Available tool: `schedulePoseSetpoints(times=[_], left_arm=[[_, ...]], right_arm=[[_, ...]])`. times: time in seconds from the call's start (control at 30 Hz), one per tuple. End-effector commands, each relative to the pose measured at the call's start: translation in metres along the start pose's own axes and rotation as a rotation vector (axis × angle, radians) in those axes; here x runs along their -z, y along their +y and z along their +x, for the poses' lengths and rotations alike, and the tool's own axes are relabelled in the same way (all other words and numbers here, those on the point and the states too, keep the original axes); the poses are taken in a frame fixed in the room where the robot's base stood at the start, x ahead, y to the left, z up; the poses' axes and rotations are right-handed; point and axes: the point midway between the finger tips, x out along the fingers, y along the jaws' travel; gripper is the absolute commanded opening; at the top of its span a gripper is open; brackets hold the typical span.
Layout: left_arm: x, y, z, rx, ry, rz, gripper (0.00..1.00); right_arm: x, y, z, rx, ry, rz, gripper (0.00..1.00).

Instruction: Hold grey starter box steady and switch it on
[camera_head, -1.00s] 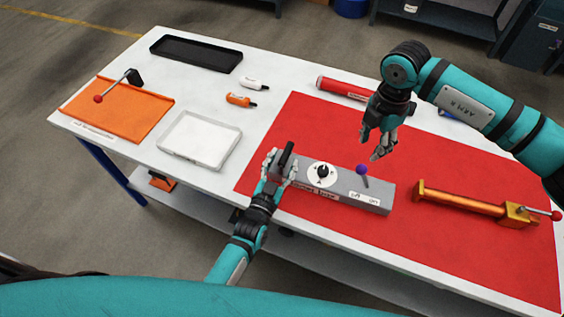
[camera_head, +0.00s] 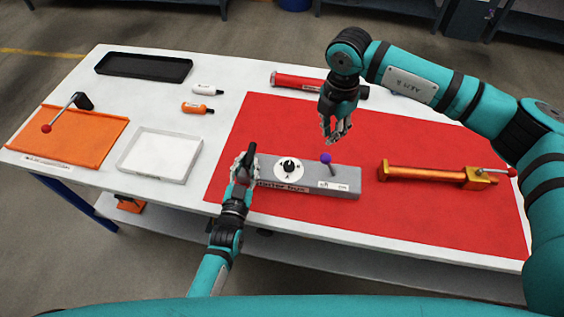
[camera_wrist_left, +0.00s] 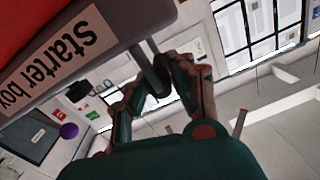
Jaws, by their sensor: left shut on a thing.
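The grey starter box (camera_head: 310,187) lies on the red mat. It has a round white dial (camera_head: 289,169) and a lever with a purple knob (camera_head: 326,158), tilted up and left beside the off and on labels. My left gripper (camera_head: 244,168) is shut on the black handle at the box's left end; the left wrist view shows its fingers (camera_wrist_left: 160,85) around the handle bar (camera_wrist_left: 148,68) under the "Starter box" label (camera_wrist_left: 45,65). My right gripper (camera_head: 336,137) hangs above and behind the purple knob, apart from it, with fingers spread and empty.
An orange-gold bar with a red-knobbed lever (camera_head: 430,174) lies right of the box. A red cylinder (camera_head: 298,82) lies behind my right gripper. White tray (camera_head: 122,160), orange tray (camera_head: 80,150), black tray (camera_head: 105,72) and two small bottles are at the left.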

Motion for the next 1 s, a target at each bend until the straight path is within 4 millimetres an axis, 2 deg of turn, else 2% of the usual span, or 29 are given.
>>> schedulePoseSetpoints(times=[0.07,0.17,0.3,0.37,0.5,0.6,0.7,0.8,0.87,1.0], left_arm=[[0.000,0.000,0.000,0.000,0.000,0.000,0.00],[0.000,0.000,0.000,0.000,0.000,0.000,0.00],[0.000,0.000,0.000,0.000,0.000,0.000,0.00],[0.000,0.000,0.000,0.000,0.000,0.000,0.00],[0.000,0.000,0.000,0.000,-0.001,0.000,0.00],[0.000,0.000,0.000,0.000,-0.001,0.000,0.00],[0.000,0.000,0.000,0.000,-0.001,-0.001,0.00],[-0.001,0.000,0.000,0.000,-0.001,-0.001,0.00],[0.000,0.000,0.000,0.000,-0.001,-0.001,0.00],[-0.001,0.000,0.000,0.000,-0.001,-0.001,0.00]], right_arm=[[0.010,0.004,0.009,-0.023,0.031,-0.017,0.00],[0.037,0.016,0.029,-0.100,0.112,-0.057,0.00],[0.097,0.043,0.061,-0.306,0.292,-0.119,0.00],[0.124,0.055,0.069,-0.417,0.371,-0.131,0.00],[0.173,0.078,0.074,-0.691,0.518,-0.111,0.00],[0.193,0.088,0.070,-0.891,0.583,-0.054,0.00],[0.202,0.089,0.068,-1.084,0.596,0.017,0.00],[0.200,0.084,0.067,-1.266,0.558,0.107,0.00],[0.194,0.075,0.068,-1.364,0.512,0.174,0.00],[0.171,0.042,0.073,-1.551,0.332,0.348,0.00]])
